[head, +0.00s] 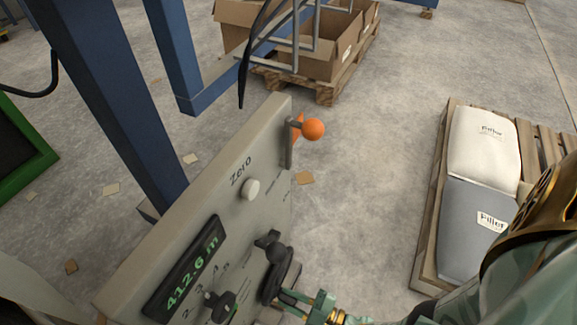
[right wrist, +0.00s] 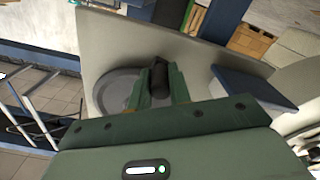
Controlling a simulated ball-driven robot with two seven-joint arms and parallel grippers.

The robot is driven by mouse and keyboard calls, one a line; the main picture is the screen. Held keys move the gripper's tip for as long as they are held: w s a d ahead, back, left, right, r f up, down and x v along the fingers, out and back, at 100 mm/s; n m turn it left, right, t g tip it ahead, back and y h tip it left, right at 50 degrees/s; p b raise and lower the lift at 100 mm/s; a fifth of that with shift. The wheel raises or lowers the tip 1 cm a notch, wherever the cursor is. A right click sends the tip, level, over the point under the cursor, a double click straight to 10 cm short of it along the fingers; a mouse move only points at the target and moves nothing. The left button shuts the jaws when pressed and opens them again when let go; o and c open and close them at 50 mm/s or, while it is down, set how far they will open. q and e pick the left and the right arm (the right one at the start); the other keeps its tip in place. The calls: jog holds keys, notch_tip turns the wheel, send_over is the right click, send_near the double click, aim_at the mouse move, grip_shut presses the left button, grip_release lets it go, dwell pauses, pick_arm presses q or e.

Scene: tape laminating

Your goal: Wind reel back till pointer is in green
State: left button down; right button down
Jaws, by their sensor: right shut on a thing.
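A beige control panel (head: 170,240) stands in the lower middle of the head view, with a display (head: 187,270) reading 412.6 m. A dark round knob or wheel (head: 272,262) sticks out from its lower right side. My right gripper (head: 287,294) reaches it from the lower right. In the right wrist view, the right gripper (right wrist: 158,82) is shut on a black handle (right wrist: 160,76), in front of a grey disc (right wrist: 113,90). I can make out no pointer, green zone or reel. My left gripper is not in view.
The panel also bears a white Zero button (head: 250,188), a black knob (head: 222,306) and a lever with an orange ball (head: 313,129). A pallet (head: 433,240) with filler sacks (head: 475,220) stands right. Blue posts (head: 105,90) rise left. The floor between panel and pallet is mostly clear.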

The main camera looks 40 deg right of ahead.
jog(key=shift+w+d, duration=0.1)
jog(key=shift+d, duration=0.4)
jog(key=c, duration=1.3)
grip_release()
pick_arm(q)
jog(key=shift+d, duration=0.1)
pick_arm(e)
jog(key=shift+a, duration=0.1)
